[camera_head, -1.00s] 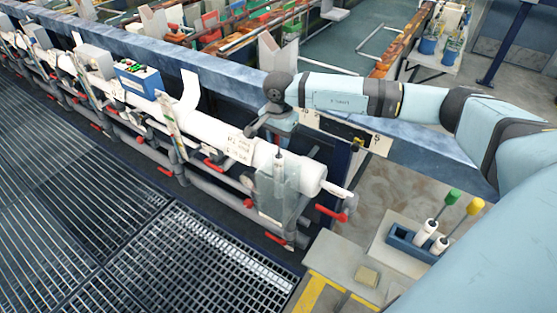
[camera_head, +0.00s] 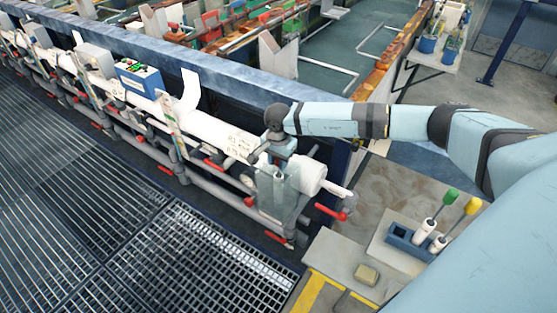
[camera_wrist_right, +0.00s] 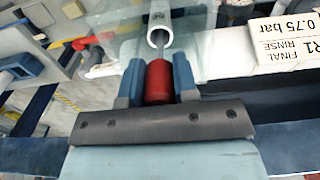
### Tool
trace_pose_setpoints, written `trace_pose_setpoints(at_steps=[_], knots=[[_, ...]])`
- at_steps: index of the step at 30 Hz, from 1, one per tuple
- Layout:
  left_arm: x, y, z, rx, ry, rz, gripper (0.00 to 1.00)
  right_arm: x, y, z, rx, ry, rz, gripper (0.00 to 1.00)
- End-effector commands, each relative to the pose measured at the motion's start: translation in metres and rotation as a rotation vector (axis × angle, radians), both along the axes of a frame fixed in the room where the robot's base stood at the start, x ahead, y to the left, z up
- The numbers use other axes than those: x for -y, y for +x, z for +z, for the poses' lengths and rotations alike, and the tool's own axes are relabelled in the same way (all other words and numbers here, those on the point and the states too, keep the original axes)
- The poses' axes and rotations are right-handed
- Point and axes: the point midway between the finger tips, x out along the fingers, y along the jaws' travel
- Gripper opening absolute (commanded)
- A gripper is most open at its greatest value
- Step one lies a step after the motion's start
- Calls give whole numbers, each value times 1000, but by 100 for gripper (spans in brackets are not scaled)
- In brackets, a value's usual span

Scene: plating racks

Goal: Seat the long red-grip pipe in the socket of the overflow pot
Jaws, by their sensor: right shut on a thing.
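My right gripper (camera_wrist_right: 157,82) is shut on the red grip (camera_wrist_right: 158,83) of the pipe in the right wrist view. A thin grey length runs from the grip to the open end of a white tube (camera_wrist_right: 164,20); whether it is inside or just in front of that opening I cannot tell. Glass-like clear walls surround the tube. In the head view my right gripper (camera_head: 277,158) points down at a clear pot (camera_head: 273,203), which I take as the overflow pot, at the near end of the white pipe line. The pipe is mostly hidden there. My left gripper is not in view.
The thick white pipe (camera_head: 212,130) with red-handled valves runs left along the blue tank wall. A label (camera_wrist_right: 283,38) reads "final rinse, 0.75 bar". A blue holder (camera_head: 408,243) with yellow- and green-topped tools stands at right. Floor grating (camera_head: 130,240) lies in front.

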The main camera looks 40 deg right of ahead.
Motion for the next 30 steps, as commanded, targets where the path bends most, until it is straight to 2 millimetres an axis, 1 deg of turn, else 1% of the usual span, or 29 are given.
trace_pose_setpoints(at_steps=[1,2,3,5,13,16,17,20,27,30], knots=[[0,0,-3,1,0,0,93,0,0,-3,0,0,0,0],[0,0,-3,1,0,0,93,0,0,-3,0,0,0,30],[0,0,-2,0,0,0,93,0,0,-2,0,0,0,39],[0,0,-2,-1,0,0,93,0,0,-2,0,0,0,53],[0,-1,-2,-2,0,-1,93,0,0,-1,0,0,0,53],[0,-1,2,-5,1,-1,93,0,0,5,0,0,0,53],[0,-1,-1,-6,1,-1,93,0,0,6,1,0,0,53],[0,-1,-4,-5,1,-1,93,1,1,21,3,0,-1,53],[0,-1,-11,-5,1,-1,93,0,1,74,4,0,0,53],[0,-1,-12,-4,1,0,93,0,0,93,3,-1,0,53]])
